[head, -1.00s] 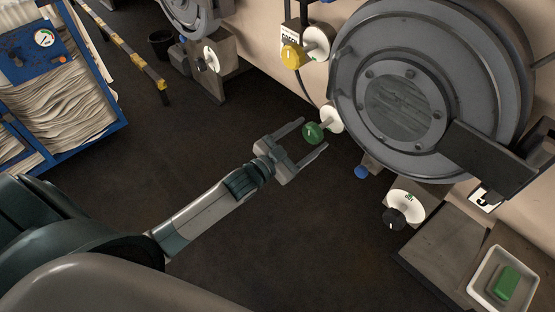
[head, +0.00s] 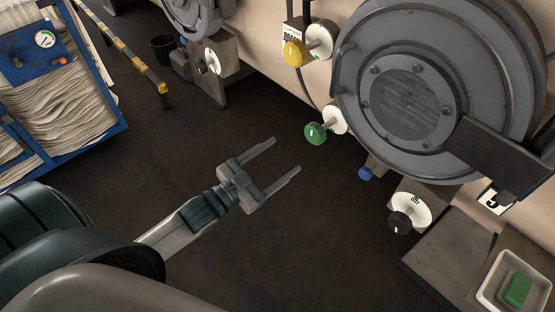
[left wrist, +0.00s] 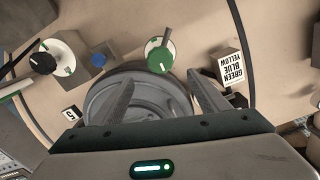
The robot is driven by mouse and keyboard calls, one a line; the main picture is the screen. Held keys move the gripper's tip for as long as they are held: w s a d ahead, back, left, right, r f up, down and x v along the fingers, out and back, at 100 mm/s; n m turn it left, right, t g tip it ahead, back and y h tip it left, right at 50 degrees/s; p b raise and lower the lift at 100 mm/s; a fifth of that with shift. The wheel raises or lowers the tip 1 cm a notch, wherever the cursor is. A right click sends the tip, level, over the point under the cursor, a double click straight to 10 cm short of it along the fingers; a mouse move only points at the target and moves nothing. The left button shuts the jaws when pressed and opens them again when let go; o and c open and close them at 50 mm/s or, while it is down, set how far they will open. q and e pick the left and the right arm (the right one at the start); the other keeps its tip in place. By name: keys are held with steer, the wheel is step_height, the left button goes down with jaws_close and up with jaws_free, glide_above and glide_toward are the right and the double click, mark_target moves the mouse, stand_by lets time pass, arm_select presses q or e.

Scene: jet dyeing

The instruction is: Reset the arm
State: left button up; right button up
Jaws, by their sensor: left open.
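My left gripper (head: 283,166) is open and empty over the dark floor in the head view, its fingers pointing up and right. A green knob (head: 315,133) on a white disc stands on the machine's front, right of the fingertips and apart from them. In the left wrist view the two fingers (left wrist: 157,98) are spread, with the green knob (left wrist: 160,57) beyond them, between their lines, and the round machine door (left wrist: 133,92) behind. My right gripper is in neither view.
The big round grey door (head: 405,100) fills the upper right. A yellow knob (head: 295,53), a blue knob (head: 364,173) and a black knob (head: 399,222) are near it. A white tray (head: 484,297) holds a green block. A blue cart (head: 122,124) of cloth stands left. Open floor surrounds the gripper.

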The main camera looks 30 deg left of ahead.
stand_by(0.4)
arm_select(q)
steer(key=s+a+f+n+g+y, duration=0.1)
steer(key=s+a+f+g+y, duration=0.1)
steer(key=f, duration=0.8)
steer(key=s+a+f+n+g+y, duration=0.1)
steer(key=a+f, duration=0.1)
steer(key=f, duration=0.9)
steer(key=s+a+f+n+g+y, duration=0.1)
steer(key=s+a+f+g+y, duration=0.1)
steer(key=f, duration=0.8)
steer(key=s+f+n+g+y, duration=0.1)
steer(key=s+f+g, duration=0.1)
steer(key=s+f, duration=0.55)
steer(key=s+f+g, duration=0.2)
steer(key=s+f, duration=0.3)
steer(key=f, duration=0.5)
steer(key=s+d+f+g, duration=0.1)
steer(key=s+f, duration=0.3)
steer(key=s, duration=0.5)
steer(key=s+d+f+g, duration=0.2)
steer(key=s+f, duration=0.3)
steer(key=s, duration=0.4)
steer(key=s+d+f+g, duration=0.2)
steer(key=s+f+g, duration=0.2)
steer(key=s, duration=0.5)
steer(key=shift+f+n+b, duration=0.4)
steer(key=shift+f, duration=0.25)
steer(key=shift+d, duration=0.15)
